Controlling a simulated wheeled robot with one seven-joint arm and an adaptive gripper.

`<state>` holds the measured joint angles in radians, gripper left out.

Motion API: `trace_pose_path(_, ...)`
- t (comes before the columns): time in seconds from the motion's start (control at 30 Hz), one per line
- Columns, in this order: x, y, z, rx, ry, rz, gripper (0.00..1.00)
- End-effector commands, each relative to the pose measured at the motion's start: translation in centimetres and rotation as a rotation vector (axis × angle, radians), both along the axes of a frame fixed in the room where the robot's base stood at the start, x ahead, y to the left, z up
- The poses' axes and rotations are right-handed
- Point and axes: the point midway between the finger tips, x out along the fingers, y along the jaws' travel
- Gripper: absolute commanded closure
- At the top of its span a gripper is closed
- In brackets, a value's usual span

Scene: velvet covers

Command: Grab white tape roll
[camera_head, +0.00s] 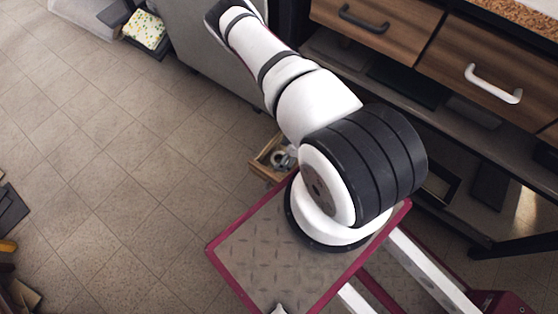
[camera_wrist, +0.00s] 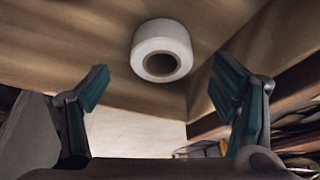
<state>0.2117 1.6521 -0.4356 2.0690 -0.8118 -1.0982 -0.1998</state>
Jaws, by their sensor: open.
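The white tape roll (camera_wrist: 150,36) shows in the wrist view, near the top middle, with its dark hole facing me. It rests against a brown wooden surface (camera_wrist: 60,45). My gripper (camera_wrist: 160,80) is open, with one teal-padded finger at each side of the picture. The roll appears between and beyond the fingertips, apart from both, and nothing is held. In the head view, a small wooden box (camera_head: 262,165) stands beside my base with a pale round thing in it, partly hidden by my arm. My gripper does not show there.
Wooden side walls (camera_wrist: 290,85) rise at the right in the wrist view. In the head view, a workbench with drawers (camera_head: 375,42) stands at the upper right and a grey cabinet (camera_head: 205,60) at the top. The tiled floor (camera_head: 130,170) at left is mostly clear.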

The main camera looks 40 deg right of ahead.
Motion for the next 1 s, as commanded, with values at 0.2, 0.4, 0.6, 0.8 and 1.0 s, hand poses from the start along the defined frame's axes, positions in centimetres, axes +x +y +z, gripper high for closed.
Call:
trace_pose_path(0.2, 0.8, 0.9, -3.1, 0.001, 0.0, 0.004, 0.2)
trace_pose_path(0.4, 1.1, 1.1, -3.9, -0.001, 0.001, 0.0, 0.2)
trace_pose_path(0.6, 1.1, 1.1, -3.8, 0.0, 0.0, 0.0, 0.36)
trace_pose_path(0.8, 1.1, 1.1, -3.8, 0.0, 0.0, 0.0, 0.72)
trace_pose_path(1.0, 1.1, 1.1, -3.8, 0.0, 0.0, 0.0, 0.72)
